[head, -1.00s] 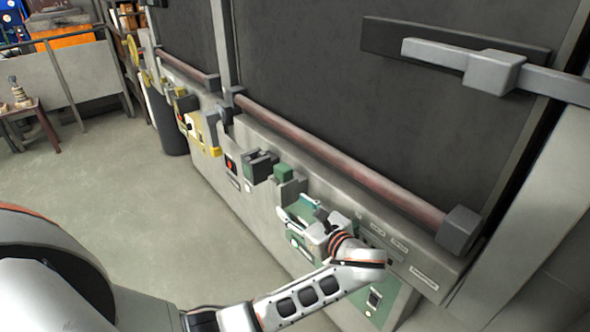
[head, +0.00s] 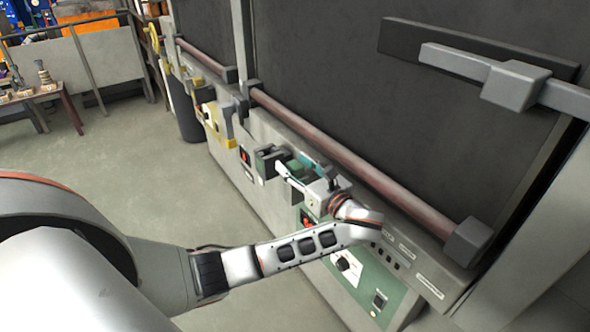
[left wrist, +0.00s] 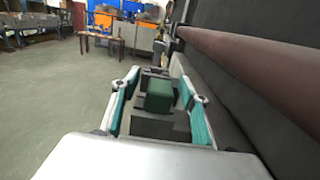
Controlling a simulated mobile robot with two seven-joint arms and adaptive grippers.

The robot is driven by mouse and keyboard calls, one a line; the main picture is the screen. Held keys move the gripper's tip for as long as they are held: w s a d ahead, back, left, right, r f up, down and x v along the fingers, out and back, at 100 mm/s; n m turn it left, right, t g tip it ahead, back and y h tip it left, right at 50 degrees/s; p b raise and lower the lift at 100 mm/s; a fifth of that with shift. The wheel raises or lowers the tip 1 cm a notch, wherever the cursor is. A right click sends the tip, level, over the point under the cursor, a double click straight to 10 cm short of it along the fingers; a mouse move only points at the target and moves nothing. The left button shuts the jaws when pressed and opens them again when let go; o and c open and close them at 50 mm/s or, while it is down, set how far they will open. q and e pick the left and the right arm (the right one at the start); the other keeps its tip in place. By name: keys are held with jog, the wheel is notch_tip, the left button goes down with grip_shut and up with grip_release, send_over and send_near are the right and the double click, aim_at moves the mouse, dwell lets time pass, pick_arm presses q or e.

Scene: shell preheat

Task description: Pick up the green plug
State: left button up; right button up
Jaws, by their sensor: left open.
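The green plug (head: 294,163) is a small green block at a dark grey holder on the furnace's front panel. In the left wrist view the green plug (left wrist: 159,95) appears between the two fingers, with visible gaps on both sides. My left gripper (head: 298,170) is open, with its teal-padded fingers reaching along the panel to the plug. In the left wrist view the left gripper (left wrist: 159,88) points at the plug and holds nothing. Whether the fingertips are level with the plug is hard to tell. My right gripper is not in view.
A long reddish bar (head: 340,157) runs above the panel, close beside my left gripper. A dark box (head: 268,160) sits just beyond the plug. A green control panel (head: 362,285) with a knob lies below my forearm. The floor (head: 190,190) at left is clear.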

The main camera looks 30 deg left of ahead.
pick_arm(q)
jog(key=c, duration=1.2)
jog(key=shift+c, duration=0.2)
jog(key=shift+r, duration=0.15)
